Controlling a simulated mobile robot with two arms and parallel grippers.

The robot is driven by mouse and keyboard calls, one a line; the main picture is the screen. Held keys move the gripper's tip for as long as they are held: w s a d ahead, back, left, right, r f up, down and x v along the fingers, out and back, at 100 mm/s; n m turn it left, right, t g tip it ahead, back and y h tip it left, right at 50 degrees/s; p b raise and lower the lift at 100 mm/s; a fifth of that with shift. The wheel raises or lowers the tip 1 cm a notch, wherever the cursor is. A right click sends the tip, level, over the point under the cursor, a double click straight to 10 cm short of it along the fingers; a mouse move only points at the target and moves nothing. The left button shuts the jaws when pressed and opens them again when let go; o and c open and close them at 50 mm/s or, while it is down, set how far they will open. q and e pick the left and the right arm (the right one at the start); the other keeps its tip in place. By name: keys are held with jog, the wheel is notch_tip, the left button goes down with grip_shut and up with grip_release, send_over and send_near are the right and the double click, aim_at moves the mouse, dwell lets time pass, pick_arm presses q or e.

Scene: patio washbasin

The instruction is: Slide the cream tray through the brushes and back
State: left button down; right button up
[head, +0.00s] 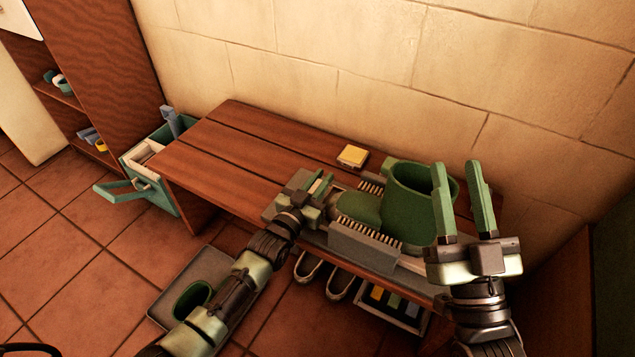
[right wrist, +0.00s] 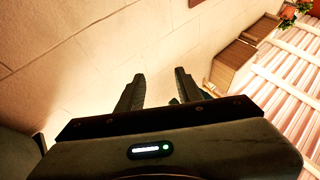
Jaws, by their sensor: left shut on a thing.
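A green boot (head: 405,208) stands upright on the bench, its toe pointing left. It sits between a near grey brush block (head: 365,246) with bristles along its top and a far brush row (head: 372,187). Part of the cream tray (head: 413,264) shows under the boot's heel side; the boot and brushes hide most of it. My left gripper (head: 320,184) is shut at the tray's left end, just left of the boot's toe; the exact grip is hidden. My right gripper (head: 461,200) is raised, empty and open, right of the boot; its parted fingers show in the right wrist view (right wrist: 158,92).
A yellow-topped block (head: 353,156) lies on the wooden bench (head: 235,150) by the wall. A teal caddy (head: 150,165) stands at the bench's left end. Below are shoes (head: 308,268), a box of coloured items (head: 392,305) and a grey floor tray (head: 205,262) with another green boot (head: 192,298).

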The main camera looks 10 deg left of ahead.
pick_arm(q)
jog(key=shift+f, duration=0.1)
jog(key=c, duration=1.4)
grip_release()
jog(key=shift+a, duration=0.1)
jog(key=shift+o, duration=0.2)
jog(key=shift+s, duration=0.1)
